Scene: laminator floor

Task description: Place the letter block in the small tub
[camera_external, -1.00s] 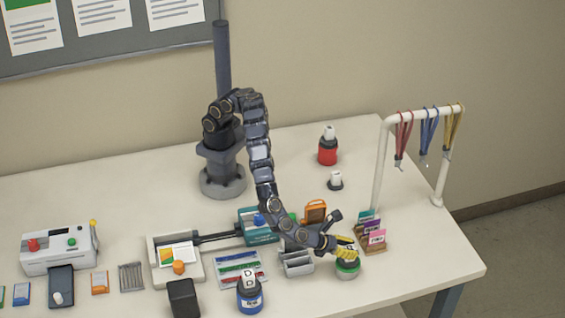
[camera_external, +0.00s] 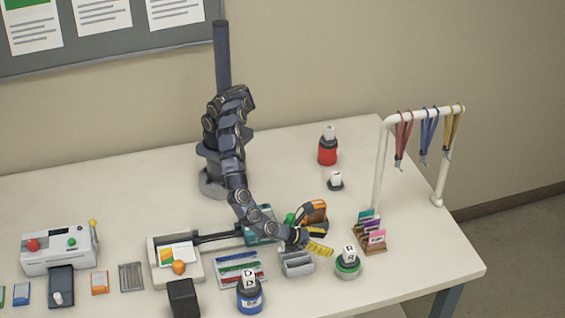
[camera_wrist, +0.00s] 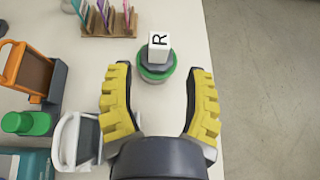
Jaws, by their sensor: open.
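A white letter block marked R (camera_external: 349,251) stands upright on a dark grey top within the green-rimmed tub (camera_external: 347,270), at the right front of the table. In the wrist view the R block (camera_wrist: 158,45) is beyond my fingertips, on the green-rimmed tub (camera_wrist: 155,76). My gripper (camera_external: 318,249) is left of this tub, apart from the block. Its yellow fingers (camera_wrist: 159,90) are wide open with nothing between them. Another letter block, marked D (camera_external: 248,277), stands on a blue tub (camera_external: 250,299). I cannot tell which tub is the small one.
A grey bin (camera_external: 297,266) is under and left of my gripper. A card rack (camera_external: 372,240) stands behind the green-rimmed tub. A red tub (camera_external: 327,153) and a small black-based white piece (camera_external: 336,180) stand farther back. The lanyard stand (camera_external: 382,160) is at right.

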